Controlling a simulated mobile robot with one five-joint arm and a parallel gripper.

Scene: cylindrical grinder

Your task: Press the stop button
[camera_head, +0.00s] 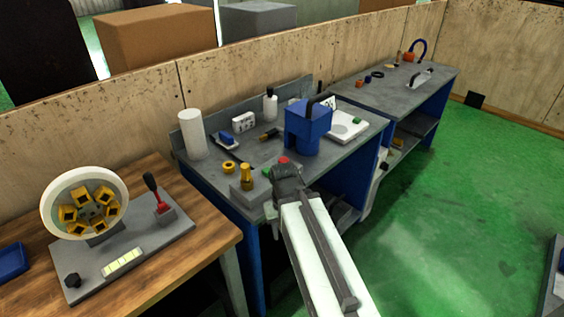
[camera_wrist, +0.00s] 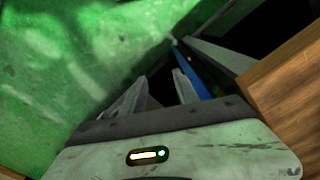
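A small red button (camera_head: 284,160) shows on the near edge of the grey workbench top, just beyond the dark end joint of my arm. A small green button (camera_head: 268,171) shows to its left. The housing under them is mostly hidden by my arm. In the wrist view my gripper (camera_wrist: 160,80) has its two grey fingers apart, with nothing between them. It points down past the bench edge toward the green floor. In the head view the fingers are hidden by my arm. I cannot see the gripper touching either button.
A yellow piece on a grey block (camera_head: 241,187), a white cylinder (camera_head: 191,134) and a blue machine (camera_head: 304,127) stand on the bench. A wooden table (camera_head: 216,236) with a round fixture (camera_head: 84,204) is at left.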

